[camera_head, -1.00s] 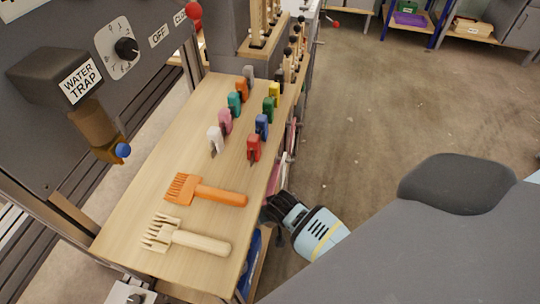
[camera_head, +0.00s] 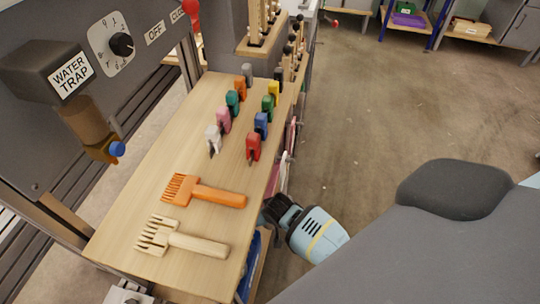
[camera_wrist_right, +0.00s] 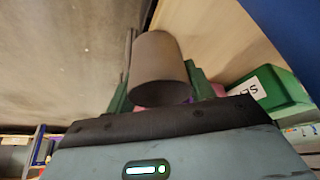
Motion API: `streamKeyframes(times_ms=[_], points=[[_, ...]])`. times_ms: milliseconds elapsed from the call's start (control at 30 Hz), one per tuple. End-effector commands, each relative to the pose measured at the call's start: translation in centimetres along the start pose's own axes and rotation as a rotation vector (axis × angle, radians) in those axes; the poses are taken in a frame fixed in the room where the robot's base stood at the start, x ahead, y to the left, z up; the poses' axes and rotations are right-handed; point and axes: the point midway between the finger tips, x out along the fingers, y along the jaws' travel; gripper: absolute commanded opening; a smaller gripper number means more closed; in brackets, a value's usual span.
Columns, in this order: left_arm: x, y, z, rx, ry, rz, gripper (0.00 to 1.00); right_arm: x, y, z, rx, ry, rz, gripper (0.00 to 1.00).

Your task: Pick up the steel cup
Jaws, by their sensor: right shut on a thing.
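The steel cup (camera_wrist_right: 160,65), a plain grey-brown cylinder, stands out in the right wrist view between the two fingers of my right gripper (camera_wrist_right: 163,92). The fingers are shut on it, one at each side, and its lower end is partly hidden by the gripper body. In the head view my right gripper (camera_head: 272,209) is beside the right edge of the wooden bench, below its top. The cup cannot be made out in the head view. My left gripper is not in view.
The wooden bench top (camera_head: 135,197) holds an orange comb (camera_head: 215,195), a pale wooden comb (camera_head: 190,242) and several coloured clips. A green box (camera_wrist_right: 275,90) is close to the right of my gripper in the wrist view. Open floor (camera_head: 375,110) lies right of the bench.

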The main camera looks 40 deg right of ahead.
Motion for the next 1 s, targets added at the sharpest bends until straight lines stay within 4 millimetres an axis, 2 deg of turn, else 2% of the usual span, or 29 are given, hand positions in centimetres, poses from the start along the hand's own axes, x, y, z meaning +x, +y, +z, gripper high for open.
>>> streamKeyframes(times_ms=[367, 467, 767, 1000], points=[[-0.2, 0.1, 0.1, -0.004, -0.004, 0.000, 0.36, -0.7, 0.0, -0.3, 0.001, 0.001, 0.000, 0.30], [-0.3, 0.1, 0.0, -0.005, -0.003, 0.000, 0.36, -0.8, 0.5, 0.4, 0.000, -0.002, 0.001, 0.30], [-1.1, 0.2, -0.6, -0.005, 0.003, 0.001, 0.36, -2.4, 2.8, 3.8, 0.000, -0.001, 0.002, 0.30], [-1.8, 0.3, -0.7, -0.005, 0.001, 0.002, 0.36, -4.2, 5.5, 7.9, -0.001, -0.002, 0.002, 0.30]])
